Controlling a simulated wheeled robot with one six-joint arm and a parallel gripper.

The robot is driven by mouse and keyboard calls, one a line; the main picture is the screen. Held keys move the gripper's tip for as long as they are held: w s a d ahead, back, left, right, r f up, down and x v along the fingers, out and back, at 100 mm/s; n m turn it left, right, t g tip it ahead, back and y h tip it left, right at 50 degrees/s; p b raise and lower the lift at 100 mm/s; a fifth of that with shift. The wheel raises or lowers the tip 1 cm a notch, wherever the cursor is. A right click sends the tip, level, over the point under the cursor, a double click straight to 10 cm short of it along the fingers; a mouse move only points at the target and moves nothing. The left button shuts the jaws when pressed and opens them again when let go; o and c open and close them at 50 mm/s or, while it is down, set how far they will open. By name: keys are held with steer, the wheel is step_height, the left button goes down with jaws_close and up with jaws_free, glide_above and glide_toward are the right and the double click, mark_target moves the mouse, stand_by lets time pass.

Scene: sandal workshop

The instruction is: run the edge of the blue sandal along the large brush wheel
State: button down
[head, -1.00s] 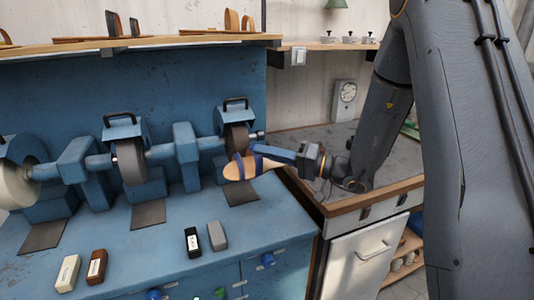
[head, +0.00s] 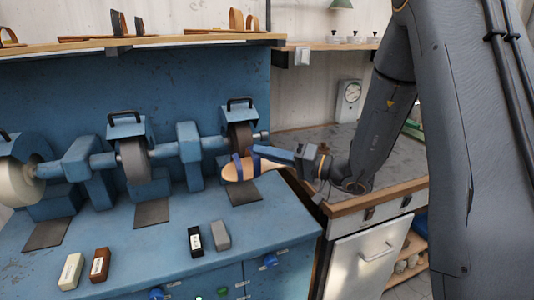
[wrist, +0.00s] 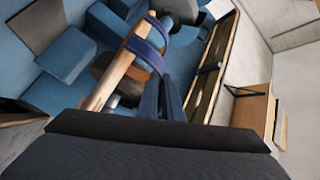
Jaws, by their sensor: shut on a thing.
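The blue sandal (head: 250,170) has a tan sole and blue straps. It is in my gripper (head: 292,153), which is shut on it from the right. The sandal is in front of the lower part of the right dark wheel (head: 239,137); I cannot tell whether its edge touches. In the wrist view the sole (wrist: 112,82) shows edge-on, with the strap (wrist: 146,54) across it and a brownish wheel behind. Further left are a middle dark grey wheel (head: 133,160) and a large cream wheel (head: 17,187). I cannot tell for sure which is the large brush wheel.
The blue bench (head: 180,270) carries the wheel shaft and housings. Dark and light blocks (head: 194,242) lie on its front, and dark pads lie below the wheels. A shelf (head: 130,41) with sandals runs above. A side counter (head: 345,197) with a dial scale stands right.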

mark_target(252, 155)
steer(key=shift+s+a, duration=0.2)
steer(key=shift+a, duration=0.3)
steer(key=shift+s+a+b, duration=0.1)
steer(key=shift+a+b, duration=0.15)
steer(key=shift+b, duration=0.1)
steer(key=shift+a, duration=0.35)
stand_by(1.0)
steer(key=shift+s+a+b, duration=0.1)
steer(key=shift+a+b, duration=0.25)
steer(key=shift+a, duration=0.1)
steer(key=shift+a, duration=0.2)
stand_by(0.8)
steer(key=shift+s+a+b, duration=0.1)
steer(key=shift+a+b, duration=0.3)
steer(key=shift+a, duration=0.2)
stand_by(1.3)
